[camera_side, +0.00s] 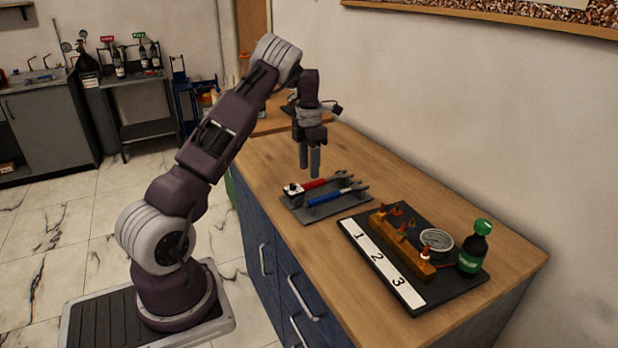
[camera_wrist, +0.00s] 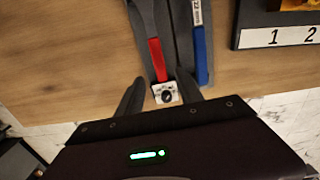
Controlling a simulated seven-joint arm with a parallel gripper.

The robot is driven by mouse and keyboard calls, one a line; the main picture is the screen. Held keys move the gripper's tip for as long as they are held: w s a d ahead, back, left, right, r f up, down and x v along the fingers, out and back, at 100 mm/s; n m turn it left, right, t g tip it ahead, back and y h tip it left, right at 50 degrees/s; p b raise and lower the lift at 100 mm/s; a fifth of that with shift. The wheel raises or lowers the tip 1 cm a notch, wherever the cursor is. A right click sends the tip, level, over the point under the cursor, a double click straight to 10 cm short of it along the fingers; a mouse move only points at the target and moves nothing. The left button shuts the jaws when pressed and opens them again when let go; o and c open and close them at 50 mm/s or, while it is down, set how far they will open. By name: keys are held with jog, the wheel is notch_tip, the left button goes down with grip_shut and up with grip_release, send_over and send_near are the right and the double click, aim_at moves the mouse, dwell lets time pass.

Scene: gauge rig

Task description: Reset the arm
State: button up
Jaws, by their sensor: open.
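My gripper (camera_side: 309,160) hangs pointing down above the wooden bench top, near the back end of the tool holder. A red-handled wrench (camera_side: 314,184) and a blue-handled wrench (camera_side: 335,194) lie side by side on a dark grey holder (camera_side: 325,211). In the wrist view the red wrench (camera_wrist: 156,60) lies just ahead of the fingers, by a small white square with a black round mark (camera_wrist: 166,93). The blue wrench (camera_wrist: 200,55) is to its right.
A black board (camera_side: 455,289) numbered 1, 2, 3 stands to the right. It bears a brass manifold (camera_side: 402,245) with orange-handled valves, a round gauge (camera_side: 436,240) and a green-capped bottle (camera_side: 474,247). The bench top (camera_side: 375,165) behind the wrenches is clear.

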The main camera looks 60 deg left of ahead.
jog(key=shift+r, duration=1.1)
jog(key=s+d+r+m+t+h, duration=0.15)
jog(key=s+d+r+m, duration=0.25)
jog(key=d+r+m, duration=0.65)
jog(key=s+d+r+m+t+y, duration=0.15)
jog(key=s+d+r+m, duration=0.25)
jog(key=d+r+m, duration=0.7)
jog(key=s+d+f+m+t, duration=0.1)
jog(key=s+d+f+m, duration=0.1)
jog(key=s+d+m, duration=0.5)
jog(key=s+d+f+m+t, duration=0.1)
jog(key=s+d+f+m, duration=0.2)
jog(key=s+d+m, duration=0.4)
jog(key=s+m, duration=0.1)
jog(key=s, duration=0.2)
jog(key=shift+s+d+t, duration=0.3)
